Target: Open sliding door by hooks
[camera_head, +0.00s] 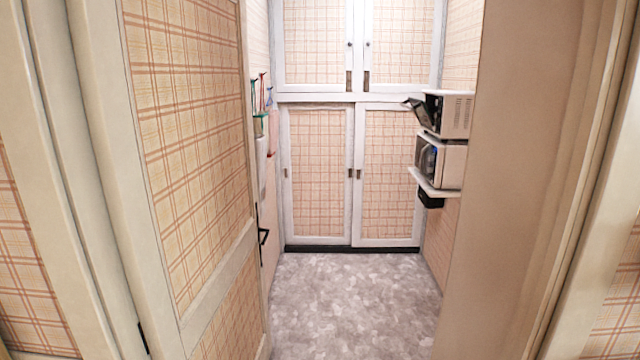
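At the far end, a tall closet shows two lower door panels with white frames and plaid faces. The left lower panel (318,180) and the right lower panel (387,180) stand side by side and cover the lower opening. Small dark pulls sit on their frames; one pull (350,173) is near where the panels meet. I cannot tell hooks on them at this distance. Above are two upper doors, left (313,40) and right (402,40), closed, with small dark knobs. My gripper is not in view.
A plaid door (195,130) with a black handle (263,237) stands open at the left. Coloured items (262,110) hang on the wall behind it. At the right, a white shelf (433,183) holds appliances. The grey floor (350,300) between is clear.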

